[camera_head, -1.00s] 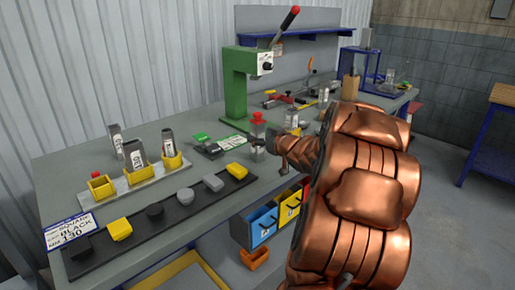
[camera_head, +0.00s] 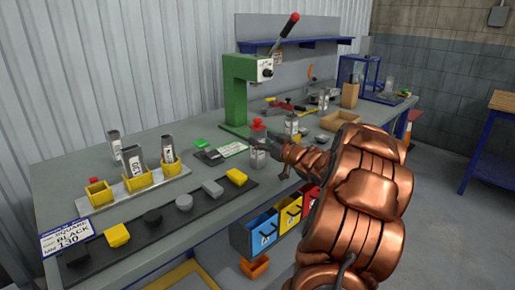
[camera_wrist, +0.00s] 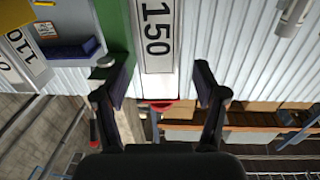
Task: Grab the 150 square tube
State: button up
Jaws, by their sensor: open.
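A square tube with a large "150" label (camera_wrist: 157,30) stands out in the wrist view, running from the top edge to between the fingers. My gripper (camera_wrist: 164,78) is open, with one dark finger on each side of the tube's end. Gaps show between the tube and both fingers. In the head view my gripper (camera_head: 276,150) is at the bench's front half, beside a small silver tube (camera_head: 257,159) whose label is too small to read. Other labelled grey tubes (camera_head: 133,160) stand in yellow holders at the left.
A green press (camera_head: 236,90) stands behind my gripper. A black strip (camera_head: 165,222) with several blocks lies along the front edge. Coloured bins (camera_head: 262,232) hang below the bench. A cardboard box (camera_head: 338,121) and small items sit further right.

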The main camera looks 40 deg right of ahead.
jog(key=shift+w+d, duration=0.15)
jog(key=shift+w, duration=1.3)
jog(key=shift+c, duration=0.4)
grip_shut()
jog(key=shift+r, duration=0.1)
